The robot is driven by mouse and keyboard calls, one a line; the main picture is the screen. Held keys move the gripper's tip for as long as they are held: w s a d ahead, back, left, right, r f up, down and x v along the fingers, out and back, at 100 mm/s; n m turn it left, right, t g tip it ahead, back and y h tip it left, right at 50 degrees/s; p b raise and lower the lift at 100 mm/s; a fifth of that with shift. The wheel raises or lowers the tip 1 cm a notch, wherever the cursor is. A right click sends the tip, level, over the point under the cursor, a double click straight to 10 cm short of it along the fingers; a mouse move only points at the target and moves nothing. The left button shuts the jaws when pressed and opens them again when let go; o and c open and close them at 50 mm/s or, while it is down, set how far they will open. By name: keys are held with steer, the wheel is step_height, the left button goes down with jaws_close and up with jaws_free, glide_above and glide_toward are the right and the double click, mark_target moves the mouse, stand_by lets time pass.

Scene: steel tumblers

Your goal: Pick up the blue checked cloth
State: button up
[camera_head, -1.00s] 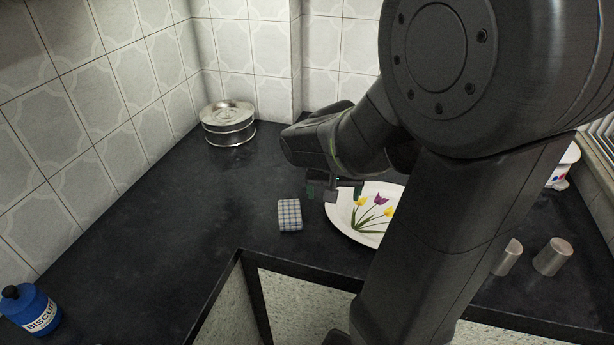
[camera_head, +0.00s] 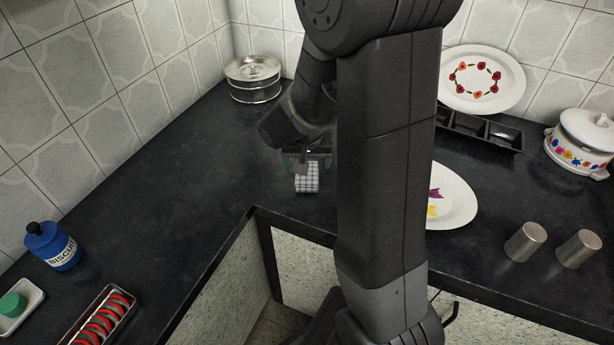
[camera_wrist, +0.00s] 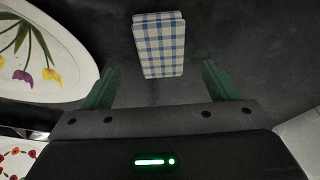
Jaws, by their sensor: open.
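The blue checked cloth (camera_head: 307,180) is a small folded block, white with blue checks, lying on the dark counter near its inner corner. In the wrist view the cloth (camera_wrist: 160,46) lies ahead of the fingertips, about centred between them. My gripper (camera_head: 305,160) is just above and behind the cloth in the head view and partly overlaps it there. In the wrist view my gripper (camera_wrist: 158,75) is open, with its two green fingers apart and nothing between them. I cannot tell the exact height of the fingers over the counter.
A tulip plate (camera_head: 455,200) lies right of the cloth, partly behind my arm. Two steel tumblers (camera_head: 525,243) (camera_head: 578,249) stand at the right. A round steel tin (camera_head: 254,80) is at the back. A blue biscuit jar (camera_head: 52,247) stands at the left, with free counter between it and the cloth.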

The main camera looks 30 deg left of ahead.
steer(key=shift+x, duration=2.7)
steer(key=shift+a+f+b, duration=0.1)
steer(key=shift+f+b, duration=0.05)
steer(key=shift+b, duration=0.3)
steer(key=c, duration=1.1)
steer(key=shift+c, duration=0.2)
steer(key=shift+r+p, duration=0.3)
steer(key=shift+p, duration=0.2)
step_height(320, 180, up, 10)
steer(key=shift+p, duration=0.35)
